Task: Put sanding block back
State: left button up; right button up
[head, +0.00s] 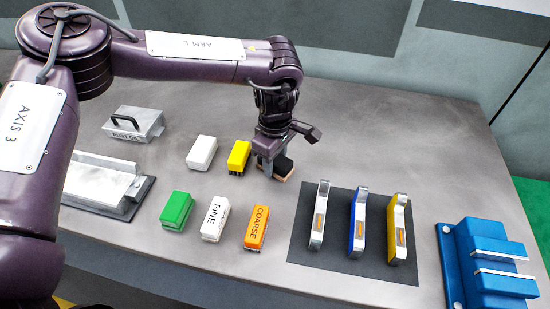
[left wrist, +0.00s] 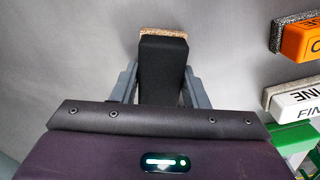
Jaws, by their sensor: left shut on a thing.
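My left gripper (head: 272,165) is shut on a black block with a tan, gritty pad (head: 283,168), just right of the yellow block. In the left wrist view the black block (left wrist: 162,70) sits between the gripper's fingers (left wrist: 160,85), with its pad at the far end. I cannot tell whether the pad touches the table. An orange block marked COARSE (head: 257,228) and a white block marked FINE (head: 215,219) stand in the front row beside a green block (head: 176,211). A plain white block (head: 201,152) and a yellow block (head: 239,155) stand behind. My right gripper is out of view.
A dark mat (head: 340,255) at the right front holds three upright pieces, white, blue and yellow. A blue fixture (head: 485,262) stands at the far right. A grey handled box (head: 133,125) and a grey metal fixture (head: 100,180) are at the left. The table's back right is clear.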

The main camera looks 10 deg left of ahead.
pick_arm(q)
jog(key=shift+f, duration=0.15)
jog(key=o, duration=0.9)
jog(key=shift+o, duration=0.2)
jog(key=shift+r, duration=0.25)
jog(key=shift+w+r, duration=0.1)
jog(key=shift+r, duration=0.2)
notch_tip(320, 180, up, 11)
jog(key=b, duration=0.1)
jog(key=shift+r, duration=0.2)
